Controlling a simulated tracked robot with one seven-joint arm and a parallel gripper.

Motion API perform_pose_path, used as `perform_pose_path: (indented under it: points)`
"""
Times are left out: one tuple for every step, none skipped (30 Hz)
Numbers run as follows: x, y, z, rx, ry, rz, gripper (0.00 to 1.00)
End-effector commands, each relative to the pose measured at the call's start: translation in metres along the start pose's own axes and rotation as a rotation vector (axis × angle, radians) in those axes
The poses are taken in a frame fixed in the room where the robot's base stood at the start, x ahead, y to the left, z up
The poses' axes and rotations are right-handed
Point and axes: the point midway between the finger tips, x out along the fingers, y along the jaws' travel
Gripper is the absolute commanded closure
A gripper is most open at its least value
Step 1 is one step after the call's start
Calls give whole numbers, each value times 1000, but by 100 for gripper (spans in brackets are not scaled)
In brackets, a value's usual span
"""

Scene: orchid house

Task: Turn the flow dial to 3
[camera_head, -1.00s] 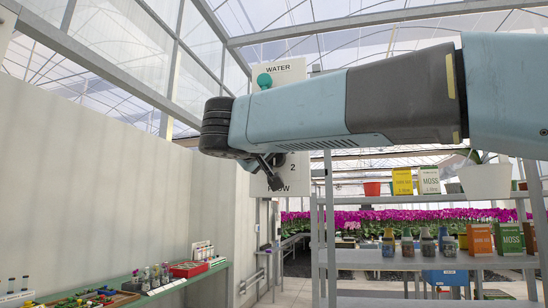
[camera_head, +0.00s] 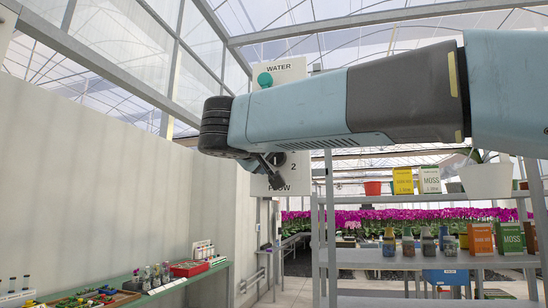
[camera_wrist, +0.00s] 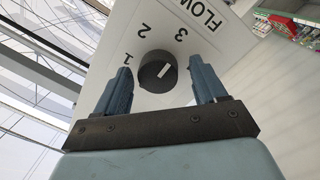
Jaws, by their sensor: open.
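The flow dial (camera_wrist: 158,72) is a round black knob with a white pointer mark, on a white panel (camera_wrist: 240,50) printed with 1, 2, 3 and FLOW. The mark slants up and to the right in the wrist view, roughly toward the 3. My gripper (camera_wrist: 161,66) is open, with one blue finger on each side of the dial and a visible gap on both sides. Its depth along the knob is hard to tell. In the head view my arm covers much of the panel (camera_head: 295,70); the 2 and part of FLOW show below it.
A green round button (camera_head: 264,80) is on the panel under the word WATER. A grey shelf rack (camera_head: 350,200) with pots and boxes stands to the right. A green bench (camera_head: 180,285) with bottles and a red tray (camera_head: 189,268) is at lower left.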

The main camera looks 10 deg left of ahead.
Motion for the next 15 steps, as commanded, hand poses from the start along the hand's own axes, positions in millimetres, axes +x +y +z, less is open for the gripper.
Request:
perform_pose_path:
  points:
    - [-4, 0, 0, 1, 1, -1, 29]
    - [-8, 0, 0, 1, 2, -1, 29]
    - [-13, 0, 0, 1, 3, -2, 29]
    - [-17, 0, 0, 1, 2, -1, 29]
    - [-22, 0, 0, 0, 2, -1, 29]
    - [-30, 0, 0, 0, 3, -2, 29]
    - [-35, 0, 0, 0, 2, -2, 29]
    - [-41, 0, 0, 0, 2, -2, 29]
    - [-50, 0, 0, 0, 3, -2, 29]
    - [-56, 0, 0, 1, 2, -1, 29]
    - [-62, 0, 0, 1, 3, -2, 29]
    - [-70, 0, 0, 1, 2, -1, 29]
    - [-76, 0, 0, 1, 2, -2, 29]
    - [-82, 0, 0, 0, 2, -2, 29]
    - [-89, -1, 0, 0, 2, -2, 29]
